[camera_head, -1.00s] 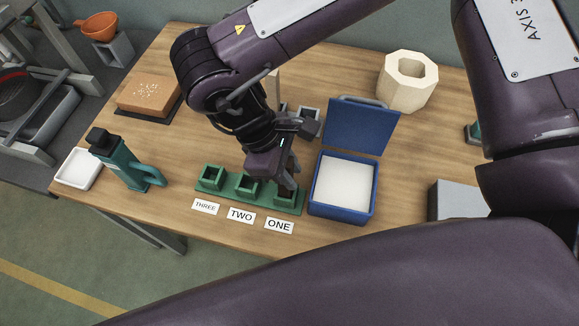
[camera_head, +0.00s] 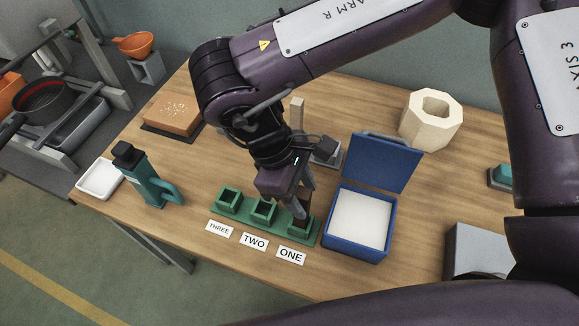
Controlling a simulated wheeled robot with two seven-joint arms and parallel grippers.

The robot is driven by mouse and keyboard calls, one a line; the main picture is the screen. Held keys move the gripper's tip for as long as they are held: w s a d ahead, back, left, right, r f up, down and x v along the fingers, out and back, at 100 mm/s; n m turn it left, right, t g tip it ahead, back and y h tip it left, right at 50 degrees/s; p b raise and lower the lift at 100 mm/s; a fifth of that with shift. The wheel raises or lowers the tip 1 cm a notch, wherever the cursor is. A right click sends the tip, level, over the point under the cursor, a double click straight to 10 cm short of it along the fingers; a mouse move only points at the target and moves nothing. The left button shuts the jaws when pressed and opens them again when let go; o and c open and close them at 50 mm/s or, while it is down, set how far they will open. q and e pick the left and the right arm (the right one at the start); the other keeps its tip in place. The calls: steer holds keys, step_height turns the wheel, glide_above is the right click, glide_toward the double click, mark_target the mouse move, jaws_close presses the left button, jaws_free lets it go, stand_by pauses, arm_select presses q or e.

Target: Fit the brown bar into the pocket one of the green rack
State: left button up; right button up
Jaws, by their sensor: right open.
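The green rack (camera_head: 244,224) lies near the table's front edge, with three square pockets above the cards THREE, TWO and ONE. Pockets three (camera_head: 228,201) and two (camera_head: 263,212) look empty. The dark brown bar (camera_head: 305,204) stands roughly upright at pocket one, its lower end appearing inside the pocket. My right gripper (camera_head: 301,208) is just above pocket one, pointing down, open, with its fingers around or beside the bar. The fingers partly hide the bar, so contact is unclear. My left gripper is out of view.
An open blue box (camera_head: 337,248) with a white inside stands close right of the rack. A cream hexagonal block (camera_head: 431,121) and brown block (camera_head: 173,116) are farther back.

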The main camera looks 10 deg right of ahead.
steer(key=v, duration=0.9)
steer(key=shift+a, duration=0.1)
